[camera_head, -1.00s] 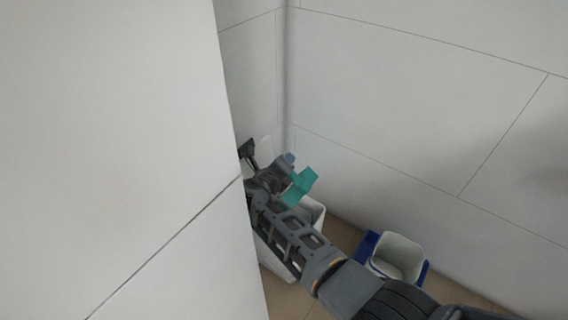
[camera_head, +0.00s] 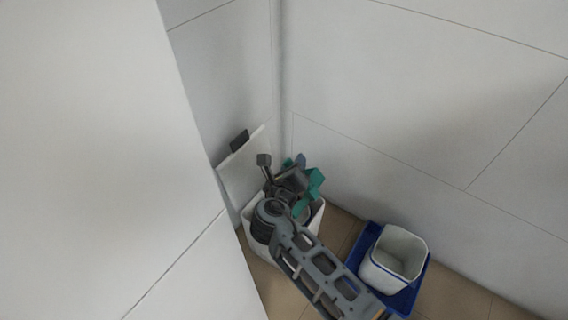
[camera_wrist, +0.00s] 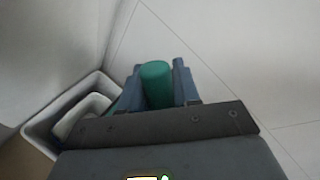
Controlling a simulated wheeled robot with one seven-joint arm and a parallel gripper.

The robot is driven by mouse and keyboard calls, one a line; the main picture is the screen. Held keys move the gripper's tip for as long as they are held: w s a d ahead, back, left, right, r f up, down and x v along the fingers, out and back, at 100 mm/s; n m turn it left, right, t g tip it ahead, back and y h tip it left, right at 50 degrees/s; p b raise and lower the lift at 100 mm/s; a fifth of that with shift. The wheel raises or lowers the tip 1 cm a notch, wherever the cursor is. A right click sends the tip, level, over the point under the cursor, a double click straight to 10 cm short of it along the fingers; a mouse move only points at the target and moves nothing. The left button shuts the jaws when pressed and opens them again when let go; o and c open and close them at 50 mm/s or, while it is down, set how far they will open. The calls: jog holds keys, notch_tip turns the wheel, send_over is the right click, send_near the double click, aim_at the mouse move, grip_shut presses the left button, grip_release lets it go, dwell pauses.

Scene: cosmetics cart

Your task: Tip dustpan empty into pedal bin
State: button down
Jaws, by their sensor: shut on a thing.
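The teal dustpan (camera_head: 314,183) is partly hidden by my arm in the head view. Its round teal handle (camera_wrist: 156,84) shows in the wrist view between the two grey-blue fingers. My gripper (camera_head: 299,166) is shut on this handle, and it fills the middle of the wrist view (camera_wrist: 157,88). The white pedal bin (camera_head: 317,218) stands in the corner beneath the gripper, with its pale lid (camera_head: 242,172) raised against the wall. The bin's open rim (camera_wrist: 62,103) is at the left of the wrist view. The pan's tilt and contents are hidden.
A blue tray (camera_head: 419,283) holding a white open container (camera_head: 402,249) is on the tiled floor right of the bin. White walls close in behind, and a large white panel (camera_head: 130,180) fills the left. Bare floor (camera_head: 335,232) lies between bin and tray.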

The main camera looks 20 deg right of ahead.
aim_at(309, 190)
jog(key=s+d+b, duration=0.1)
jog(key=b, duration=0.1)
jog(key=s+m+t+b, duration=0.1)
jog(key=s+d+m+b, duration=0.1)
jog(key=b, duration=0.1)
jog(key=shift+s+d+f+b, duration=0.25)
jog(key=shift+d+b, duration=0.05)
jog(key=s+d+m+t+b, duration=0.3)
jog(key=s+d+m+b, duration=0.1)
jog(key=b, duration=0.6)
jog(key=shift+s+d+f+m, duration=0.2)
jog(key=shift+s+f+m, duration=0.25)
jog(key=shift+s, duration=0.6)
jog(key=shift+w, duration=0.1)
